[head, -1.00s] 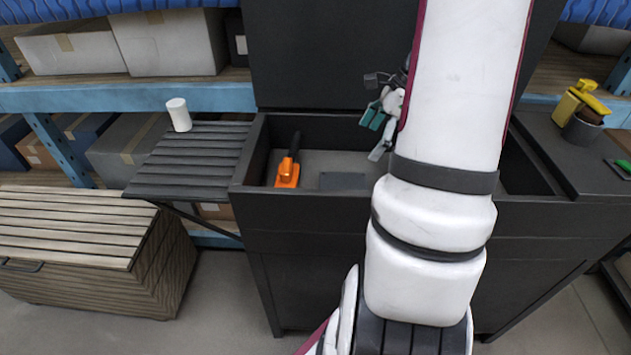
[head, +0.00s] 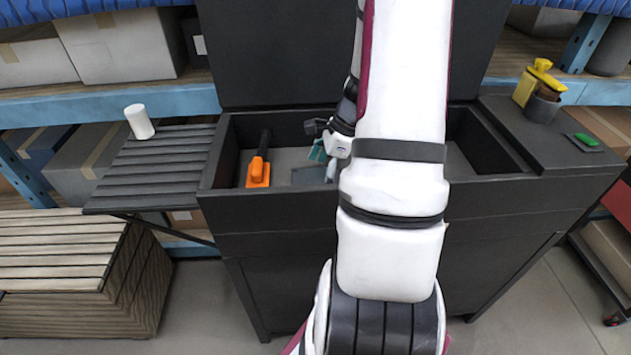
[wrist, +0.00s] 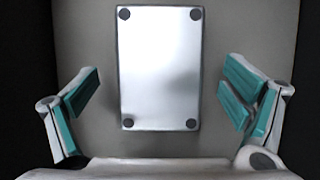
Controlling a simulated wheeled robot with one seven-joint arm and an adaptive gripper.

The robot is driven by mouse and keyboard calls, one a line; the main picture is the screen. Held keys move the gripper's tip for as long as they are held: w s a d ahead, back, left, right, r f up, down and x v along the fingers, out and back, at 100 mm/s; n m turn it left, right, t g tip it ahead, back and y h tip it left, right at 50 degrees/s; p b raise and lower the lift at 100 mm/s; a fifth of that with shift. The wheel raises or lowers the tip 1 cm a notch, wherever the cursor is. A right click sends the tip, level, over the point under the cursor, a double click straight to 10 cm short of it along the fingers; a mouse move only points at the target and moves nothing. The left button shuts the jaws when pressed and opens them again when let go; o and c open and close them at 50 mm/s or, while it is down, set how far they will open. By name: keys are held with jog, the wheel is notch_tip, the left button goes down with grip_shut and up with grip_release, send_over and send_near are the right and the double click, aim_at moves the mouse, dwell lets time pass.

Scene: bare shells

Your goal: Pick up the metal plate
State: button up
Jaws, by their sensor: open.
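The metal plate (wrist: 159,70) is a pale, shiny rectangle with a dark round spot at each corner. In the wrist view it lies flat on the grey floor of the black bin. In the head view only part of the plate (head: 308,176) shows as a dark grey patch, the rest hidden by my gripper and arm. My gripper (wrist: 163,95) is open and empty, its teal-padded fingers to the left and right of the plate, with a gap on each side. In the head view my gripper (head: 325,158) is inside the bin.
An orange tool (head: 258,172) with a black handle lies in the bin left of the plate. The bin's front wall (head: 265,207) stands on the near side. A white cylinder (head: 139,122) stands on the slatted side shelf (head: 150,170). A dark cup (head: 542,107) sits on the right ledge.

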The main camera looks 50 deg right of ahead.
jog(key=shift+w+a+f, duration=0.1)
jog(key=shift+f, duration=0.25)
jog(key=shift+c, duration=0.5)
jog(key=c, duration=1.5)
